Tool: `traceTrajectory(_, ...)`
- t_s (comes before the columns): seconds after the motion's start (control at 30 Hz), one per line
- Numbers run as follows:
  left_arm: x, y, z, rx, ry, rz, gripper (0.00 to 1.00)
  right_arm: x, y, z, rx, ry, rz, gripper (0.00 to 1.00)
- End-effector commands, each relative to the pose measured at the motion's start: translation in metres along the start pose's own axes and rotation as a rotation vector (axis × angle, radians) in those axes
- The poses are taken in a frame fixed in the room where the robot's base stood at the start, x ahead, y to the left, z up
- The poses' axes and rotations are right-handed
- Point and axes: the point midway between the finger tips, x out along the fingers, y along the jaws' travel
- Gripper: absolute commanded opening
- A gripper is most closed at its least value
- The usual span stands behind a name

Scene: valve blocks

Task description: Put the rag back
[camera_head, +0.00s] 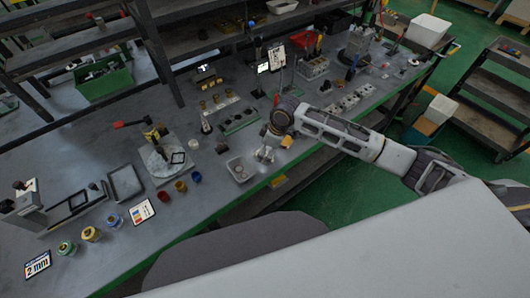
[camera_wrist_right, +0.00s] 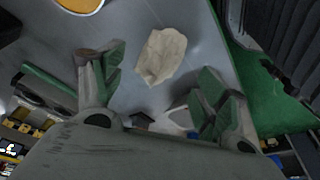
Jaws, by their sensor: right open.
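A crumpled cream rag (camera_wrist_right: 160,55) lies on the grey bench top in the right wrist view. My right gripper (camera_wrist_right: 162,88) is open, with its green-padded fingers spread to the left and right of the view. The rag shows in the gap beyond the fingertips, and nothing is held. In the head view, my right gripper (camera_head: 265,155) is over the front edge of the bench, and I cannot make out the rag clearly there. My left gripper is not in view.
The grey workbench (camera_head: 215,205) carries several cups, trays and metal blocks. A small light container (camera_head: 239,169) stands just left of my right gripper. A yellow-orange round thing (camera_wrist_right: 80,4) shows at the top of the wrist view. Green floor (camera_wrist_right: 255,90) lies beyond the bench edge.

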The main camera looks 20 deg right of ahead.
Motion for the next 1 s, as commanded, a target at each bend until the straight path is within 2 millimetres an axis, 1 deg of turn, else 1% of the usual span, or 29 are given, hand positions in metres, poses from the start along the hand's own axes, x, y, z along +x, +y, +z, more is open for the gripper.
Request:
traceTrajectory(0.03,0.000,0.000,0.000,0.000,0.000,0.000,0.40,-0.008,0.001,0.000,0.000,0.001,0.003,0.74)
traceTrajectory(0.4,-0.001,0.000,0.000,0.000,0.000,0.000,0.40,-0.063,0.001,0.000,-0.001,0.001,0.004,0.74)
traceTrajectory(0.6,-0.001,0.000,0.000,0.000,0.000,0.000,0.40,-0.086,0.001,0.000,0.000,0.001,0.002,0.74)
traceTrajectory(0.8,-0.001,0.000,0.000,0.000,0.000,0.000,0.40,-0.096,0.000,0.000,0.000,0.000,0.001,0.74)
traceTrajectory(1.0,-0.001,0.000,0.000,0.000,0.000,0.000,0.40,-0.097,0.000,0.000,0.000,0.000,0.001,0.74)
